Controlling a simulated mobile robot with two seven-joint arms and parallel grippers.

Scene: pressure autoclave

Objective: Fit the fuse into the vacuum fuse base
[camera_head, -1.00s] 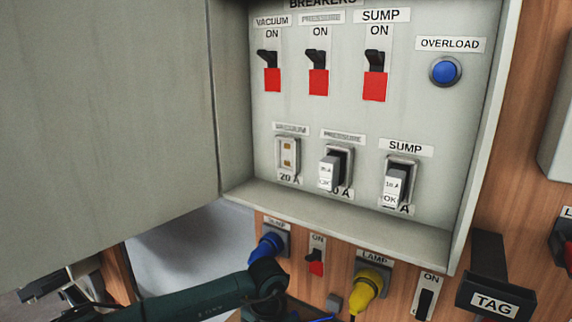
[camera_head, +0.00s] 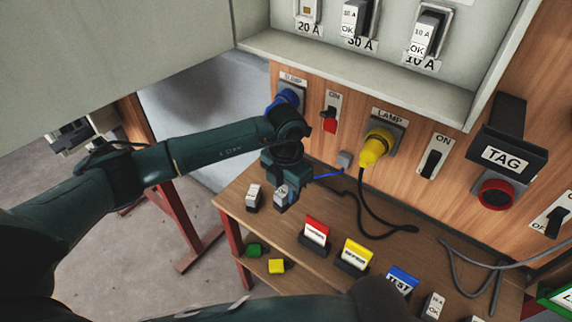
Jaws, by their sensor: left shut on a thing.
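My left gripper (camera_head: 284,180) points down over the far left part of the wooden table. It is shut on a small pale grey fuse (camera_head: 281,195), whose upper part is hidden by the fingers. The fuse is at or just above the table top; I cannot tell which. A similar fuse (camera_head: 254,197) stands just left of it. The vacuum fuse base (camera_head: 307,9), above the "20 A" label, is cut off by the top edge of the picture; its visible part holds no fuse. My right gripper is not in view.
Fuses sit in the pressure (camera_head: 353,16) and sump (camera_head: 425,32) bases. The cabinet's lower ledge (camera_head: 360,75) juts out above the blue plug (camera_head: 285,103) and yellow plug (camera_head: 374,150). Red, yellow and blue tags (camera_head: 316,232) and another fuse (camera_head: 433,305) stand on the table (camera_head: 300,268).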

